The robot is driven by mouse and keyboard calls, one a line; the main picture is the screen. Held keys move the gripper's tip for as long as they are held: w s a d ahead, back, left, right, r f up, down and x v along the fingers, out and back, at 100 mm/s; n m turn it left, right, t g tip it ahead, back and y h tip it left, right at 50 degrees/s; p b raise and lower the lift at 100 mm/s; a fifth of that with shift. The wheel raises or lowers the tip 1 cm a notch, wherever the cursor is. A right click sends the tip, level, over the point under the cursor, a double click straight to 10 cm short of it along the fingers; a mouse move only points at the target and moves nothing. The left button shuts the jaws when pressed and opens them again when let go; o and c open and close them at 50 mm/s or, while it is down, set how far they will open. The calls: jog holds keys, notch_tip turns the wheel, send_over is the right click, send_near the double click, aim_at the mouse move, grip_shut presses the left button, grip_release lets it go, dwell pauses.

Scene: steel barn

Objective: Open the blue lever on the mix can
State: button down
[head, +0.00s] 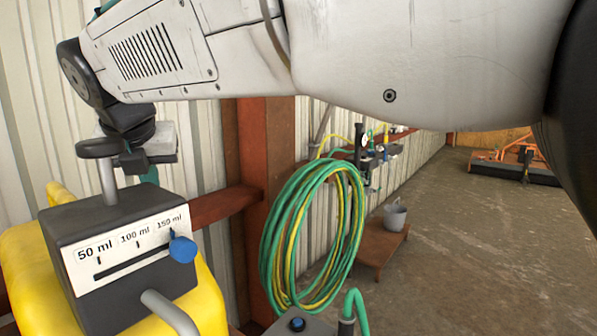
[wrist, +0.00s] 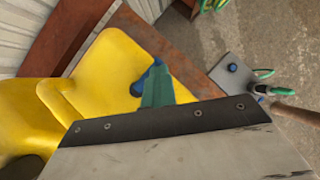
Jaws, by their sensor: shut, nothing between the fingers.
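In the wrist view, the yellow can (wrist: 115,75) fills the left and middle. A blue lever-like part (wrist: 150,77) shows against it, right beside the teal fingertips of my gripper (wrist: 159,84). The fingers are together with nothing seen between them; I cannot tell whether they touch the blue part. In the head view, yellow can body (head: 205,305) surrounds a dark grey dosing box marked 50, 100 and 150 ml. A blue knob (head: 182,248) sits at its 150 ml end. A teal piece of my gripper (head: 150,175) shows behind the box, mostly hidden.
A grey plate with a blue knob (wrist: 232,68) and a green-handled hose is close on the right. A coiled green and yellow hose (head: 310,235) hangs on the wall by a rust-red post (head: 265,170). A bucket (head: 395,217) stands on a low bench. Open floor lies right.

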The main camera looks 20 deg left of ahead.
jog(key=shift+s+a, duration=0.45)
jog(key=shift+a, duration=0.2)
jog(key=s+d+r+m, duration=0.25)
jog(key=d+r, duration=0.55)
jog(key=r, duration=0.4)
jog(key=d+f+m+g+h, duration=0.1)
jog(key=d+f+m, duration=0.3)
jog(key=f+m, duration=0.35)
jog(key=w+d+f+m+g+h, duration=0.1)
jog(key=d+f+m, duration=0.3)
jog(key=d+m, duration=0.5)
jog(key=w+d+f+m+g+h, duration=0.1)
jog(key=d+f+m, duration=0.35)
jog(key=d, duration=0.85)
jog(key=s+d+f+m, duration=0.4)
jog(key=d+m, duration=0.2)
jog(key=d, duration=0.4)
jog(key=s+d+f+m+g, duration=0.1)
jog(key=s+d+f+m, duration=0.3)
jog(key=d, duration=0.7)
jog(key=s+d+f+m, duration=0.4)
jog(key=s+d+m, duration=0.1)
jog(key=d+m, duration=0.4)
jog(key=shift+d+h, duration=0.3)
jog(key=shift+d, duration=0.4)
